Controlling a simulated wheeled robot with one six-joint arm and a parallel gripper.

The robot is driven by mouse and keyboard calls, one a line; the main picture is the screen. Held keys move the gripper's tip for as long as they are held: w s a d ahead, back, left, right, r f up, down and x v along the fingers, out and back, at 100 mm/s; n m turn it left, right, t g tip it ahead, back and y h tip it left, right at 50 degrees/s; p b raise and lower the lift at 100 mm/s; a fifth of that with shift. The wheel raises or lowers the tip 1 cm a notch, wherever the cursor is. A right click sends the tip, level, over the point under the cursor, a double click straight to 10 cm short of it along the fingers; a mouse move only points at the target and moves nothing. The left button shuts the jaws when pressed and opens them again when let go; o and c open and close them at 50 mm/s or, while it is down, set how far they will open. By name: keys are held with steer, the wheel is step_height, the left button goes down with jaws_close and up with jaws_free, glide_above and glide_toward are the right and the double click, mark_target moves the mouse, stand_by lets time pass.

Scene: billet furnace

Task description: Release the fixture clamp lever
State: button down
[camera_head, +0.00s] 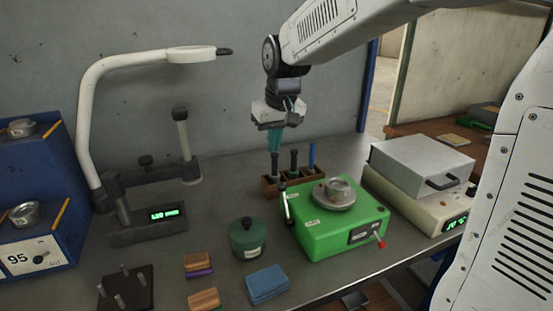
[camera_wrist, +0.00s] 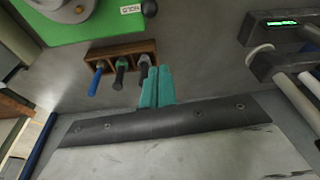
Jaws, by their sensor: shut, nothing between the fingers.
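A green fixture box (camera_head: 340,238) stands on the bench with a round grey seat and a metal ring on top.
A wooden rack (camera_head: 270,188) with several handled tools stands below my gripper (camera_wrist: 121,57). A green lidded pot (camera_head: 248,240), blue pads (camera_head: 267,284) and a lamp stand (camera_head: 150,215) are to the left. A grey-lidded unit (camera_head: 420,165) stands right of the green box.

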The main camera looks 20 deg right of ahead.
mark_target(286, 205)
step_height(286, 205, down, 8)
steer(key=s, duration=0.1)
steer(key=shift+s+f, duration=0.25)
steer(key=shift+s, duration=0.15)
steer(key=shift+s+r, duration=0.1)
stand_by(0.4)
